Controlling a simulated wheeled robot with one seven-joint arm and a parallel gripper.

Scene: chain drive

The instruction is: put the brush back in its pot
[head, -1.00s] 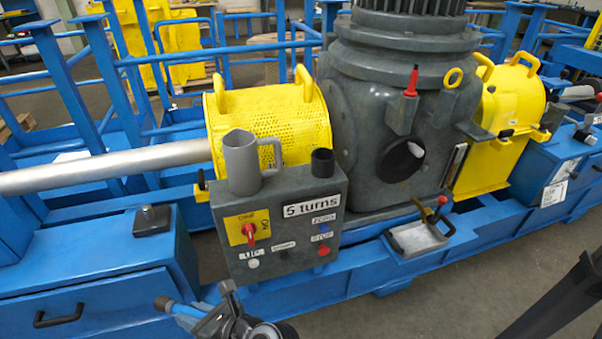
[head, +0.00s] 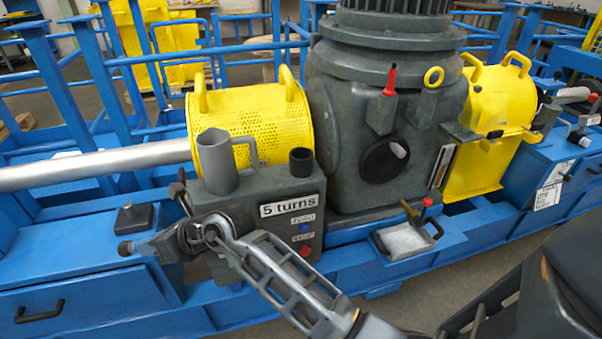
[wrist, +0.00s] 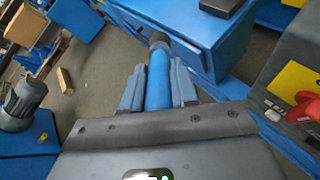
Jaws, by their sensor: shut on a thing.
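The brush shows as a blue round handle (wrist: 158,80) with a dark end, held between the two fingers of my gripper (wrist: 157,92) in the wrist view. In the head view my gripper (head: 160,246) is at the left front of the grey control box, with the blue piece (head: 141,244) and its dark tip pointing left, roughly level. The bristles cannot be made out clearly.
A grey jug (head: 216,160) with a handle stands on the box left of the black cylinder. The control box (head: 285,187) carries a "5 turns" label and buttons. A yellow perforated guard (head: 250,112) is behind. A metal tray (head: 404,240) sits to the right.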

